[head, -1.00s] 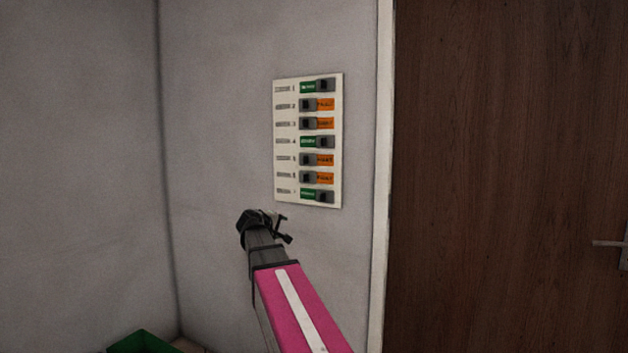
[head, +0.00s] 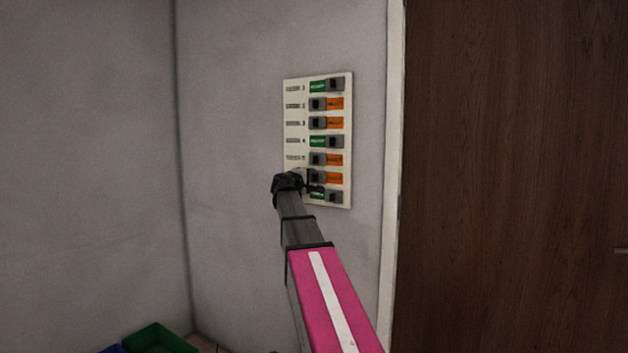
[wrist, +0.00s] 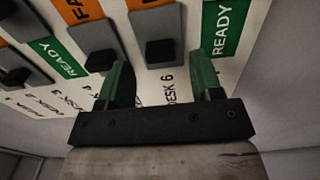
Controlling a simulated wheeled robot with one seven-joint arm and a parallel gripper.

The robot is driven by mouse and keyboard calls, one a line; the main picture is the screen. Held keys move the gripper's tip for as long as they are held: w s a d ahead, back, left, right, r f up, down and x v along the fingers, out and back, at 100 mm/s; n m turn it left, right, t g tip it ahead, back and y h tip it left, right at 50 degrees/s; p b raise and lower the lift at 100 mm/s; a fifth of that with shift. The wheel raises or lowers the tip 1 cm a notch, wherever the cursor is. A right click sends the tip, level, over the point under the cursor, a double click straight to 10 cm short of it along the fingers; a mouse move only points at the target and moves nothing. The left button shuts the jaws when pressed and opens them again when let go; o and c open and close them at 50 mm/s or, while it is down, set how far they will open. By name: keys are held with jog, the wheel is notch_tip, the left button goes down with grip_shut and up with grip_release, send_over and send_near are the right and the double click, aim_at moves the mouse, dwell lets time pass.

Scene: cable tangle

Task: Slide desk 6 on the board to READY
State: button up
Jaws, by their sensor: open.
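The white board (head: 296,113) hangs on the wall with several rows of grey sliders. The desk 6 slider (head: 319,176) is at the label side of its row, with the orange FAULT label (head: 335,178) showing on its right. My gripper (head: 314,182) is at the lower left of the board, partly covering the lower rows. In the wrist view my gripper (wrist: 160,72) is open, with green fingers on either side of the desk 6 slider (wrist: 160,50). The fingers do not visibly grip its dark knob; whether either touches the slider is unclear.
The desk 5 slider (wrist: 96,42) is close by the left finger, and the desk 7 READY label (wrist: 222,28) is by the right finger. A brown door (head: 510,150) with a white frame stands right of the board. A green bin (head: 158,340) is low at the left.

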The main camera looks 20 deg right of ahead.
aim_at(314, 178)
jog(key=shift+x, duration=1.6)
grip_shut()
jog(key=s+d, duration=0.1)
jog(key=s, duration=0.1)
jog(key=s+d, duration=0.4)
jog(key=shift+s, duration=0.2)
grip_release()
jog(key=shift+s, duration=0.1)
jog(key=v, duration=1)
jog(key=shift+s+a, duration=0.2)
jog(key=shift+a, duration=0.1)
